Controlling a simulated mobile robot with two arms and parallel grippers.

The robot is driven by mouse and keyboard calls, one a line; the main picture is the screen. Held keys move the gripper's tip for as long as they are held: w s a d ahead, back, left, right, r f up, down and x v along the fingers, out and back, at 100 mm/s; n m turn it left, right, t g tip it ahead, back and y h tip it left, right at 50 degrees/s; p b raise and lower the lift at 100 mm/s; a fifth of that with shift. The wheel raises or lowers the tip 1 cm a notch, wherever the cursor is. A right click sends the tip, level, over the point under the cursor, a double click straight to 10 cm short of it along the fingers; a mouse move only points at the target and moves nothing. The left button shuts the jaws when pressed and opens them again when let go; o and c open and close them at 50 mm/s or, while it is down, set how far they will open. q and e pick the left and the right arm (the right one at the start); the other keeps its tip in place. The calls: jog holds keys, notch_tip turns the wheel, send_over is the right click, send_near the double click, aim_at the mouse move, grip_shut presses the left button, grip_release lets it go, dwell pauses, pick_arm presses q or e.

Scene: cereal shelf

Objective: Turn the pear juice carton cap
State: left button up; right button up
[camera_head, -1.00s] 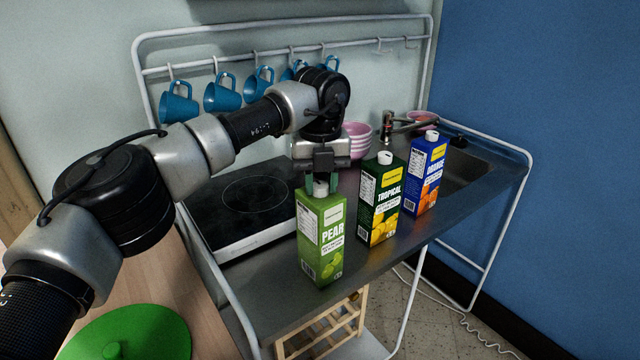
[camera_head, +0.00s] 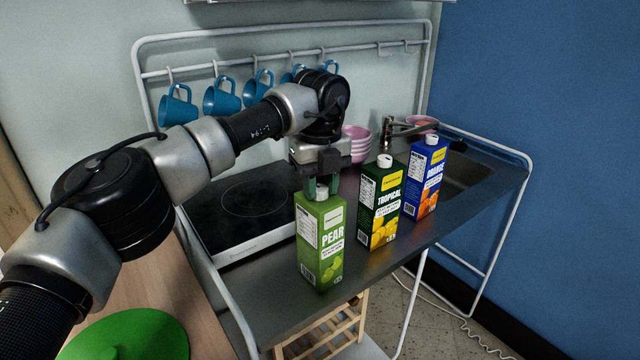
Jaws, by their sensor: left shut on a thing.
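The green pear juice carton (camera_head: 321,243) stands upright near the front edge of the metal counter. Its white cap (camera_head: 321,193) is on top, between the fingers of my left gripper (camera_head: 321,188). The left gripper points down from above and is shut on the cap. The fingers partly hide the cap, so I cannot tell how far it is turned. My right gripper is not in view.
A dark tropical carton (camera_head: 380,205) and a blue orange carton (camera_head: 425,180) stand close by on the right. A black cooktop (camera_head: 245,205) lies to the left. Pink bowls (camera_head: 355,145), a faucet (camera_head: 400,130) and hanging blue mugs (camera_head: 222,95) are behind.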

aim_at(320, 189)
pick_arm(q)
jog(key=o, duration=0.9)
jog(key=shift+o, duration=0.2)
notch_tip(320, 189, up, 11)
jog(key=shift+f, duration=0.2)
